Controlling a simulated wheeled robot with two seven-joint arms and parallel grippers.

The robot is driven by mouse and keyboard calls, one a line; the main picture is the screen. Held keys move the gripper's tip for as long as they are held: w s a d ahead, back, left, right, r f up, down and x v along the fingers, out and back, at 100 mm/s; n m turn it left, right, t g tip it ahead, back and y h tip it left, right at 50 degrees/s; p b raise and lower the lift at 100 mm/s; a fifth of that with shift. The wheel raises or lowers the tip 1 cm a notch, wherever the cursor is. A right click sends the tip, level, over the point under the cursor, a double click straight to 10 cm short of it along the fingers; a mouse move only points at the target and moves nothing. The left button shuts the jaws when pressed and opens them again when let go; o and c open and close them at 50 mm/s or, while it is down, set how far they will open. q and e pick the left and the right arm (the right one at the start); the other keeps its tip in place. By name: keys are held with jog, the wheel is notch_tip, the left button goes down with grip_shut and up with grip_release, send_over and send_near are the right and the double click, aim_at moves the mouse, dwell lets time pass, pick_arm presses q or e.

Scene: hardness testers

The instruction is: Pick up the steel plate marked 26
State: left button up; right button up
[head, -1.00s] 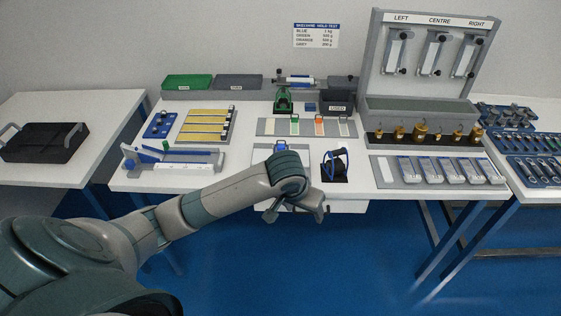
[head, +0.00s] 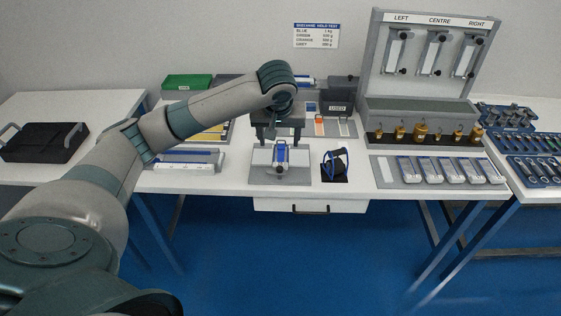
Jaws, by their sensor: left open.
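My left gripper (head: 278,139) hangs over the front middle of the table, with its two fingers pointing down, apart and empty. Just below and in front of it is a grey base with pale plates (head: 262,158) and a blue-and-white device (head: 281,154) in its middle. I cannot tell whether the fingers touch any of it. No marking 26 is legible, so I cannot tell which item is the steel plate. My right gripper is not in view.
A blue looped item on a black pad (head: 334,175) stands right of the grey base. Farther right is a grey tray (head: 384,174) with several grey-and-blue pieces. Brass weights (head: 420,133) stand behind it. My arm hides part of the yellow strips (head: 217,134).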

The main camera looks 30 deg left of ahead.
pick_arm(q)
jog(key=p, duration=0.3)
send_near(280, 163)
jog(key=shift+f, duration=0.9)
jog(key=shift+w+a+f, duration=0.1)
jog(key=shift+w+f, duration=0.05)
jog(key=shift+f, duration=0.45)
jog(key=shift+w+a+f+p, duration=0.15)
jog(key=shift+w+f+p, duration=0.1)
jog(key=shift+f+p, duration=0.35)
jog(key=p+x, duration=0.1)
jog(key=x, duration=0.2)
jog(key=shift+w+f, duration=0.15)
jog(key=shift+f, duration=0.35)
